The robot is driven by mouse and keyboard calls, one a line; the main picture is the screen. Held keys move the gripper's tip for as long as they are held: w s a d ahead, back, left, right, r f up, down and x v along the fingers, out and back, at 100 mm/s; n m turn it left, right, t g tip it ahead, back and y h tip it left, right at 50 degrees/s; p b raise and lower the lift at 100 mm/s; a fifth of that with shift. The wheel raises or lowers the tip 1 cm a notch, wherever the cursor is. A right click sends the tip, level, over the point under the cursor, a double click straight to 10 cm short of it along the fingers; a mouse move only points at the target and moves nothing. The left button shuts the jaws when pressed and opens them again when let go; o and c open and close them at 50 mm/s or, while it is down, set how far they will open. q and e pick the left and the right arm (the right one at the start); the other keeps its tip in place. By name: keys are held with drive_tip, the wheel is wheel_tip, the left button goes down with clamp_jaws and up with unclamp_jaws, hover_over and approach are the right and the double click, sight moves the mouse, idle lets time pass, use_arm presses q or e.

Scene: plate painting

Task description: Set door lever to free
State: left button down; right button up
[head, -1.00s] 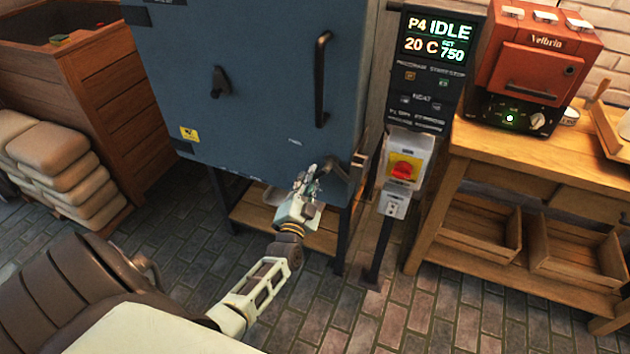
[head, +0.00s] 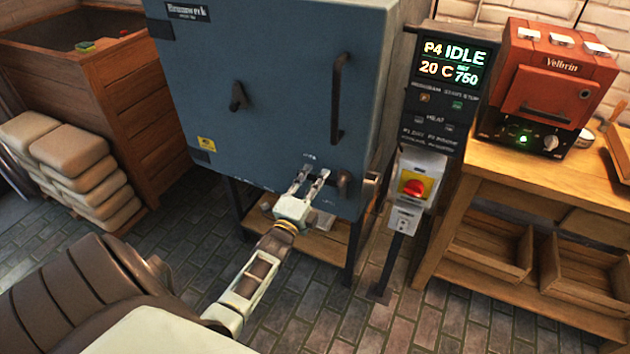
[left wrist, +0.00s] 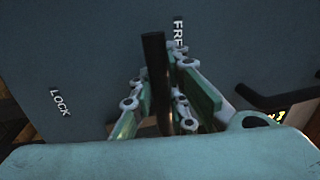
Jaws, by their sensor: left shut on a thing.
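The dark door lever (left wrist: 154,70) stands nearly upright between the fingers of my left gripper (left wrist: 165,95) in the left wrist view. The gripper is shut on it. The lever's top lies just left of the partly covered FREE label (left wrist: 178,33). The LOCK label (left wrist: 60,103) is farther left and lower. In the head view my left gripper (head: 311,180) is at the lower front of the blue kiln door (head: 270,110), below a small white label; the lever itself is hard to make out there. My right gripper is not in view.
A dark bent handle (head: 344,184) sits just right of the gripper, with a long vertical handle (head: 338,98) above. A control post with a red knob (head: 411,187) stands to the right, beside a wooden bench (head: 500,190). Stacked sacks (head: 75,165) are left.

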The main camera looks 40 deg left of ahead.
use_arm(q)
drive_tip(key=shift+r+m, duration=0.2)
drive_tip(key=shift+m, duration=0.3)
drive_tip(key=c, duration=1.7)
unclamp_jaws()
drive_tip(key=shift+s, duration=0.1)
drive_tip(key=v, duration=1.2)
